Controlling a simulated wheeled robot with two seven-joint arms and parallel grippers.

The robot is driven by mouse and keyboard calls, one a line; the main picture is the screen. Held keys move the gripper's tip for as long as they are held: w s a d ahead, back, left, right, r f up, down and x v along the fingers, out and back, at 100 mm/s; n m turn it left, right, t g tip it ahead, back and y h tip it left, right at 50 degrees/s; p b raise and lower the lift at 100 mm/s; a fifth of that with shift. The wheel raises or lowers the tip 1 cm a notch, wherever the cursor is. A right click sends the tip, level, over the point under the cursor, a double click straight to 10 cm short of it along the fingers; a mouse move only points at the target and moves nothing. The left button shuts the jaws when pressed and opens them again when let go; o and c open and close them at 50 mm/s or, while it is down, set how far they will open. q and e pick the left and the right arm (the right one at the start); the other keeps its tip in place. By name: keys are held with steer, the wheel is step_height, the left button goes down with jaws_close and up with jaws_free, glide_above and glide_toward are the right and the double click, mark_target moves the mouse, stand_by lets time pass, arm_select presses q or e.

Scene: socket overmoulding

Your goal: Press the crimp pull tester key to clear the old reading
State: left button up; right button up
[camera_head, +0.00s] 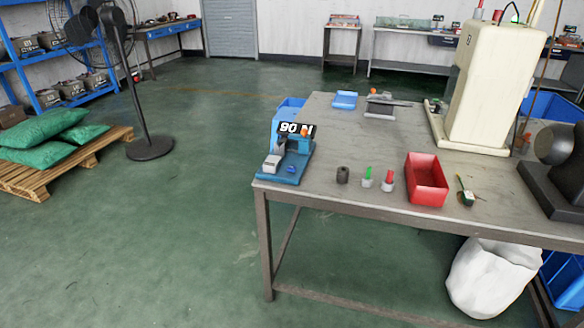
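The crimp pull tester (303,160) appears to be the small blue device at the near left corner of the grey workbench. Its black display (296,130) shows white characters, two digits and an N, seemingly upside down from here. An orange part (307,131) sits by the display. A pale block (272,162) and a small bright blue piece (291,169) are low on its near side. I cannot tell which part is the key. Neither of my grippers is in view.
On the workbench (330,200), a dark cylinder (343,174), a green-topped piece (367,177), a red-topped piece (388,180) and a red bin (426,178) stand right of the tester. A tall cream machine (490,85) stands behind.

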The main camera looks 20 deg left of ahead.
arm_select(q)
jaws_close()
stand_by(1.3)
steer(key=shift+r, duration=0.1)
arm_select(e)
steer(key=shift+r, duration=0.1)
